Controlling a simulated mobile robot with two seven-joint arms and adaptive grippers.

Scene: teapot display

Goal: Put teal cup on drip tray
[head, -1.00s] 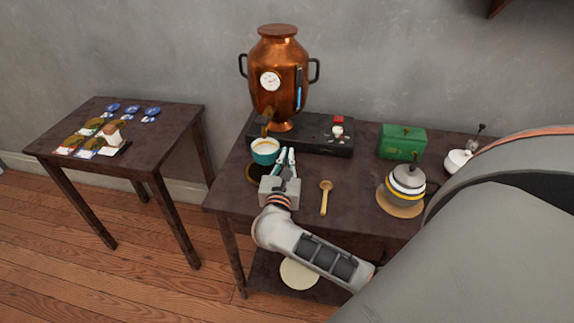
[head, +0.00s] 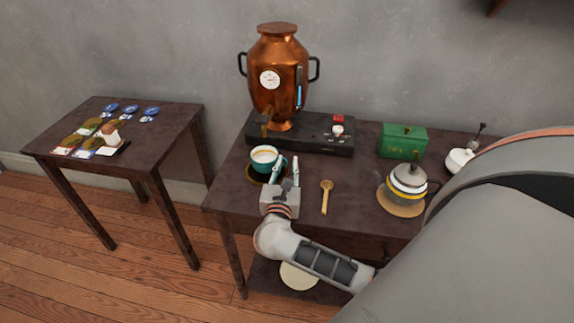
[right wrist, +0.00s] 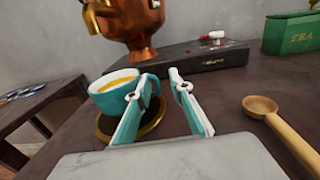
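The teal cup (head: 265,160) is upright, with amber liquid showing inside in the right wrist view (right wrist: 118,98). It rests on the round, dark drip tray with a brass rim (head: 252,176), which also shows in the right wrist view (right wrist: 102,128). The cup's handle points right, towards my right gripper (head: 284,170). That gripper is open, its two teal-and-white fingers spread apart in the right wrist view (right wrist: 158,84), with the handle just beyond or between the tips; contact cannot be told. My left gripper is not in view.
A copper urn (head: 278,75) stands on a black base (head: 320,146) behind the cup. A wooden spoon (head: 325,195) lies to the right. A green tea box (head: 403,141) and grey pot (head: 407,182) stand farther right. A side table (head: 160,135) is at left.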

